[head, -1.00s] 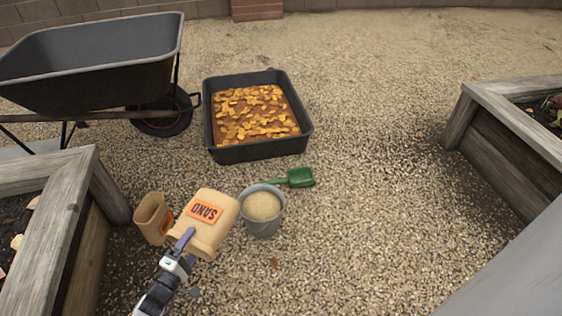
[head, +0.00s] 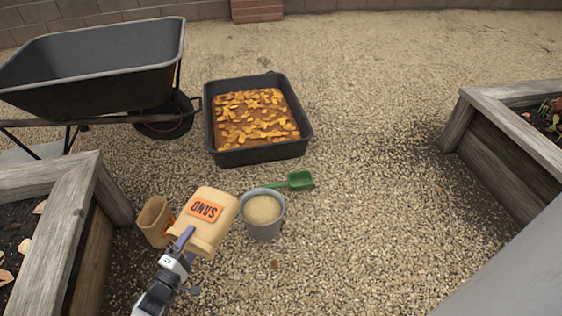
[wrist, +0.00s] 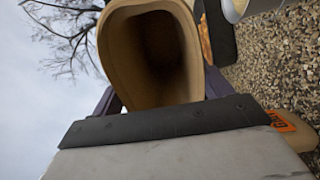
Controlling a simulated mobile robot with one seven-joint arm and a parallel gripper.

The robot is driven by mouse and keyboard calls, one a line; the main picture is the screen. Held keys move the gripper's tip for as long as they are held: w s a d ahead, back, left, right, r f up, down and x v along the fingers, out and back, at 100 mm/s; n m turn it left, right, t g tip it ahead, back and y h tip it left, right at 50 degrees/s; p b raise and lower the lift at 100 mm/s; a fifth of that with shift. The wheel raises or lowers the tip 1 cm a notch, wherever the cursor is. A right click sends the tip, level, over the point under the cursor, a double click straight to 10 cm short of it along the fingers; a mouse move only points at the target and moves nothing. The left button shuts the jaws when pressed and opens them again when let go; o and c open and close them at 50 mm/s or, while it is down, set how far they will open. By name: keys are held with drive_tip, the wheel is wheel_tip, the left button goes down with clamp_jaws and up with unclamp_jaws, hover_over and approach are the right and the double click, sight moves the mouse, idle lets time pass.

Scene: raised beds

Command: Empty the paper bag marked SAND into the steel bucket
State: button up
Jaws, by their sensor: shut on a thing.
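The tan paper bag marked SAND (head: 216,230) is in my gripper (head: 184,240), which is shut on it near its mouth. Its orange label reads upside down in the head view. In the wrist view the bag's open mouth (wrist: 150,50) faces the camera, and the inside that shows looks dark and empty. The bag appears just left of the steel bucket (head: 264,230), raised off the ground. The bucket stands upright on the gravel with pale sand (head: 262,208) filling it close to the rim.
A second tan bag (head: 153,224) with an orange label stands open left of the held bag. A green scoop (head: 299,181) lies behind the bucket. A black tray (head: 258,156) of orange leaves, a wheelbarrow (head: 90,85) and raised beds (head: 68,215) (head: 500,150) surround open gravel.

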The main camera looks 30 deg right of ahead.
wheel_tip(320, 180, up, 14)
drive_tip(key=p, duration=1.1)
drive_tip(key=shift+r+p, duration=0.25)
drive_tip(key=shift+p, duration=0.15)
drive_tip(key=r+p, duration=0.1)
drive_tip(key=p, duration=0.3)
drive_tip(key=shift+g+y, duration=0.3)
drive_tip(key=shift+y, duration=0.1)
drive_tip(key=g+y+p, duration=0.1)
drive_tip(key=p, duration=0.3)
drive_tip(key=shift+r, duration=0.4)
drive_tip(key=r+g+y+p, duration=0.1)
drive_tip(key=p, duration=0.3)
drive_tip(key=shift+y+p, duration=0.3)
drive_tip(key=shift+y, duration=0.1)
drive_tip(key=shift+p, duration=0.3)
drive_tip(key=shift+f+g, duration=0.2)
drive_tip(key=shift+g, duration=0.1)
